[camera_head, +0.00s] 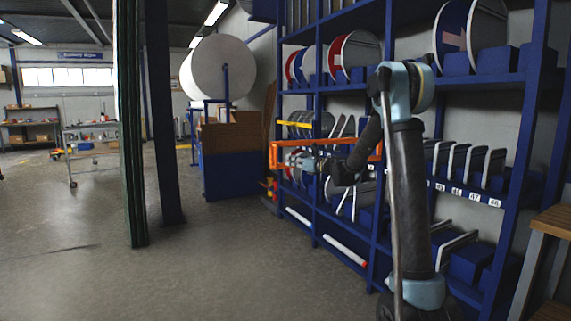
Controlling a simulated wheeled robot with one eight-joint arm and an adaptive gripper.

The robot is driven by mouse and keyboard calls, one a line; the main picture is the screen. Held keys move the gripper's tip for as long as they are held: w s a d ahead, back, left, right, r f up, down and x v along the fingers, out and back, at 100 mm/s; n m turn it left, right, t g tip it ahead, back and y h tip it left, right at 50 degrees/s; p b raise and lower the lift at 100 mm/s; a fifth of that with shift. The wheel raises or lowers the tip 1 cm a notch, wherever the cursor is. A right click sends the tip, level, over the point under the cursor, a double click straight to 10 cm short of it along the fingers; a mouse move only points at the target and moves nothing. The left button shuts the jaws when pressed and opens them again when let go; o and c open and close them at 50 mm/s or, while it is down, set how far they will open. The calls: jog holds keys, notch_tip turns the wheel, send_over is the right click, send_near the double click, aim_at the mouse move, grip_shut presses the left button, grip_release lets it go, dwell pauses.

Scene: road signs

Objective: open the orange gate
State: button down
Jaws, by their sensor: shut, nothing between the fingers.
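The orange gate (274,155) shows as an orange bar frame in front of the blue rack's middle shelves. Its left end stands out toward the aisle, and its bar runs right behind my arm. My gripper (289,160) is shut with nothing in it. In the picture it is close to the gate's left upright. I cannot tell whether it touches the gate. My wrist and forearm hide part of the gate's middle.
The blue rack (314,200) holds round signs (355,55) and metal sheets. Green (130,130) and blue posts stand at left. A large white roll (222,68) is behind. A wooden bench (553,222) is at lower right. The floor (200,270) at front left is clear.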

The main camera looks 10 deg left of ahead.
jog(key=s+d+r+m+t+h, duration=0.3)
jog(key=d+r+m+t+h, duration=0.15)
jog(key=d+m, duration=0.5)
jog(key=s+d+r+m+t+h, duration=0.3)
jog(key=d+r+m+t, duration=0.3)
jog(key=d, duration=0.6)
jog(key=s+d+f+m+g+h, duration=0.1)
jog(key=s+d+f+m+h, duration=0.3)
jog(key=d+m, duration=0.3)
jog(key=s+d+f+m+g+h, duration=0.2)
jog(key=s+d+m+h, duration=0.2)
jog(key=d+m+h, duration=0.3)
jog(key=s+d+f+m+g, duration=0.3)
jog(key=s+f+m, duration=0.2)
jog(key=s+f, duration=0.25)
jog(key=s+d+f+m+g, duration=0.3)
jog(key=s+f+m, duration=0.3)
jog(key=s, duration=0.3)
jog(key=s+a+f+m+g+y, duration=0.1)
jog(key=s+a+f+m+g, duration=0.2)
jog(key=s+f, duration=0.4)
jog(key=s+a+f+m+g+y, duration=0.2)
jog(key=s+f+m+g, duration=0.2)
jog(key=s, duration=1.1)
notch_tip(320, 180, down, 3)
jog(key=shift+s+a+f+g, duration=0.1)
jog(key=shift+s+a+g, duration=0.15)
jog(key=shift+a+g, duration=0.2)
